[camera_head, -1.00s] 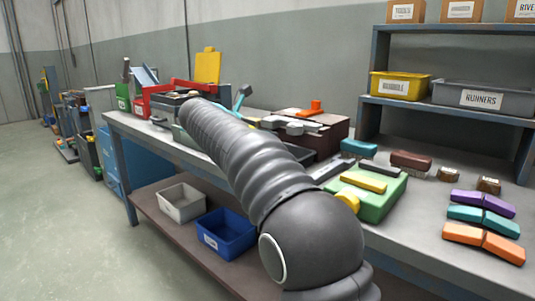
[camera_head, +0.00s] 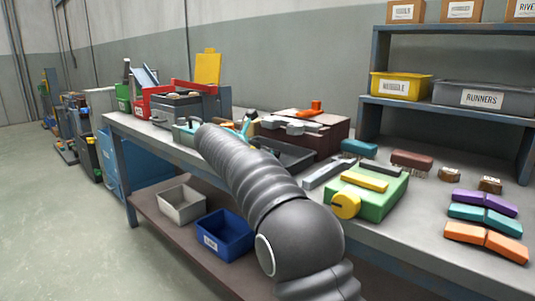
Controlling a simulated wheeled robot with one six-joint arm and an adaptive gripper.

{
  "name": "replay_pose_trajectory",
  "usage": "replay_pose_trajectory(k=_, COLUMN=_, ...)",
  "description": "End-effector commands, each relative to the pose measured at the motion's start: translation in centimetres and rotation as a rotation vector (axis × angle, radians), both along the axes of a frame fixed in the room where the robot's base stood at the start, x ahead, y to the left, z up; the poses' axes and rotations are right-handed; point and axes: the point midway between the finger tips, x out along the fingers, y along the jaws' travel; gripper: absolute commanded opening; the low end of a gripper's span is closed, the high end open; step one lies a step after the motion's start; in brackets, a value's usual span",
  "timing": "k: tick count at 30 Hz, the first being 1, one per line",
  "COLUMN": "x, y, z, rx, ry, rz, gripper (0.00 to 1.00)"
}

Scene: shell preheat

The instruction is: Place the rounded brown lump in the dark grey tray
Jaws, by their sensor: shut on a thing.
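A dark grey tray (camera_head: 298,158) lies on the workbench beside the dark red-brown box, and my arm covers its left part. My arm reaches from the bottom right up over the bench. A teal part of my gripper (camera_head: 247,122) shows just past the arm's far end, left of the tray and apart from it. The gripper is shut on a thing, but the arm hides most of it. I cannot make out the rounded brown lump clearly.
The red-brown box (camera_head: 312,130) stands behind the tray. A green block (camera_head: 378,200) with yellow parts lies to its right. Purple, teal and orange pieces (camera_head: 486,243) lie at right, below a shelf (camera_head: 450,108).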

Motion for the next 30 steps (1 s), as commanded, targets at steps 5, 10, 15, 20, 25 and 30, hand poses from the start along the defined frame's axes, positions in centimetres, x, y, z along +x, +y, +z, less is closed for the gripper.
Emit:
replay_pose_trajectory(k=5, x=0.0, y=0.0, z=-0.3, rx=-0.001, ry=0.001, rz=0.0, gripper=0.11)
replay_pose_trajectory(k=10, x=0.0, y=0.0, z=-0.3, rx=-0.001, ry=0.001, rz=0.0, gripper=0.71)
replay_pose_trajectory(k=15, x=0.0, y=0.0, z=-0.3, rx=-0.001, ry=0.001, rz=0.0, gripper=0.71)
replay_pose_trajectory(k=20, x=0.0, y=0.0, z=0.0, rx=0.0, ry=0.0, rz=0.0, gripper=0.71)
replay_pose_trajectory(k=25, x=-1.4, y=1.2, z=0.8, rx=0.0, ry=0.0, rz=0.002, gripper=0.71)
replay_pose_trajectory(k=30, x=-3.9, y=3.2, z=2.2, rx=-0.001, ry=0.0, rz=0.004, gripper=0.71)
